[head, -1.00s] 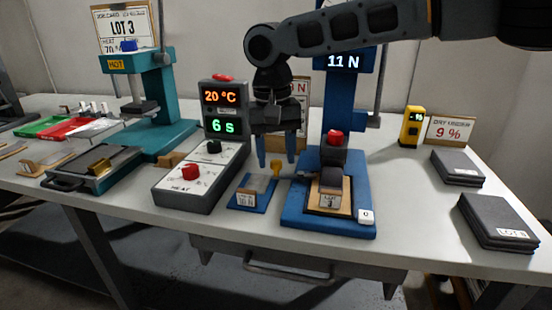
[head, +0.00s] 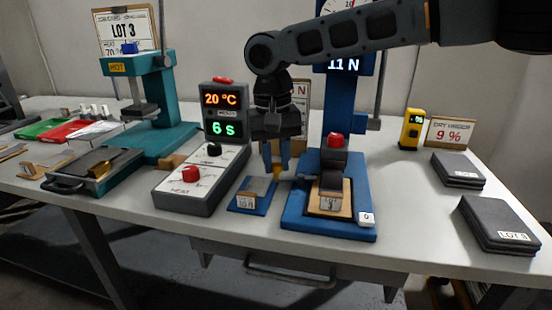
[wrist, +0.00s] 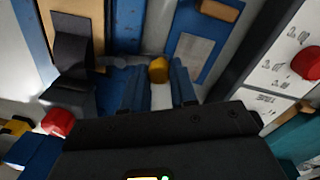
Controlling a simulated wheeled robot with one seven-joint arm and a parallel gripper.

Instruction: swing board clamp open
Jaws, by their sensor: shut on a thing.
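The tan board (head: 346,197) lies on the press base under a dark block. My fingers hide part of the knob and lever in the head view.
A red-capped press head (head: 335,141) stands just right of my gripper. The grey control box (head: 203,178) is close on the left, and a small blue plate (head: 241,205) lies in front. Dark slabs (head: 498,220) lie at the right.

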